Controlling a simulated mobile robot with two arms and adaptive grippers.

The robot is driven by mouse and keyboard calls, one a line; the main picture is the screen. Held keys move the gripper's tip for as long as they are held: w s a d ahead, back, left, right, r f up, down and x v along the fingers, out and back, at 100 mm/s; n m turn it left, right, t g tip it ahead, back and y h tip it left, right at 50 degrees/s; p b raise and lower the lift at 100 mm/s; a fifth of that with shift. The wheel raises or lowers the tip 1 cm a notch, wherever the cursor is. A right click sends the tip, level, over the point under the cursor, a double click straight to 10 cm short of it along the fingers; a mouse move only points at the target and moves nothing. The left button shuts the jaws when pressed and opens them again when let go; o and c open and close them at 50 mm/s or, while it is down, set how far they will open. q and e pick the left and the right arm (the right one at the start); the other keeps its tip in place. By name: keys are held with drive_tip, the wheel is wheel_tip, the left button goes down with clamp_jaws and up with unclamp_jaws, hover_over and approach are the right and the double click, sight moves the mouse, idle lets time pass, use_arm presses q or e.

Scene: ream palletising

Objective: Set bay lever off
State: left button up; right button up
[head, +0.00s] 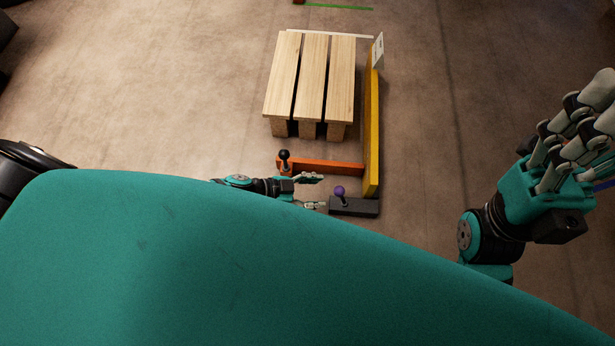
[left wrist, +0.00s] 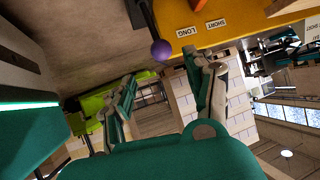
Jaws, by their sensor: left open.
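A lever with a purple ball knob (head: 339,190) stands on a dark grey base (head: 355,207). My left gripper (head: 320,191) is just left of this knob, open, with its two fingers apart and pointing toward it. In the left wrist view the purple knob (left wrist: 161,49) sits on a dark rod, just beyond the gap between the open fingers (left wrist: 160,72). Nothing is between the fingers. A second lever with a black knob (head: 285,155) stands at the left end of an orange bar (head: 330,166). My right gripper (head: 598,125) is raised at the right, far from the levers; its opening is unclear.
A wooden slatted pallet (head: 312,80) lies beyond the orange bar. A yellow board (head: 371,130) runs along its right side. The left wrist view shows a yellow surface (left wrist: 215,22) labelled LONG and SHORT, and white blocks (left wrist: 240,95). Floor to the left is clear.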

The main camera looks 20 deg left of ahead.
use_arm(q)
drive_tip(key=shift+v, duration=1.2)
